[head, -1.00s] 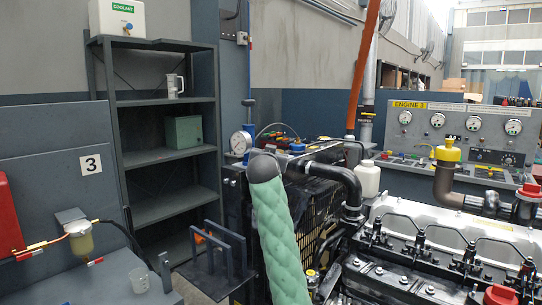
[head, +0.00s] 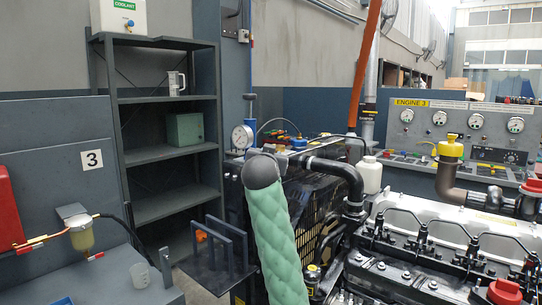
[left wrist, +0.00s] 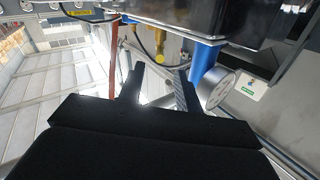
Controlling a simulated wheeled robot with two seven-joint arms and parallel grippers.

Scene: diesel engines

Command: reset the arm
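A green padded arm link of mine (head: 277,245) with a grey rounded end stands in the middle of the head view, in front of the engine radiator. Neither gripper shows in the head view. In the left wrist view my left gripper (left wrist: 157,77) has its two dark fingers spread apart with nothing between them. Beyond the fingers are a blue cylinder (left wrist: 207,62) and a round gauge (left wrist: 220,90), blurred and upside down. My right gripper is not seen.
An engine (head: 440,245) fills the right, with a gauge panel (head: 455,122) behind it. A grey shelf (head: 165,155) holds a mug (head: 176,83) and a green box (head: 184,129). A blue pressure gauge (head: 242,136) stands close behind my arm. A grey bench (head: 110,275) is at lower left.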

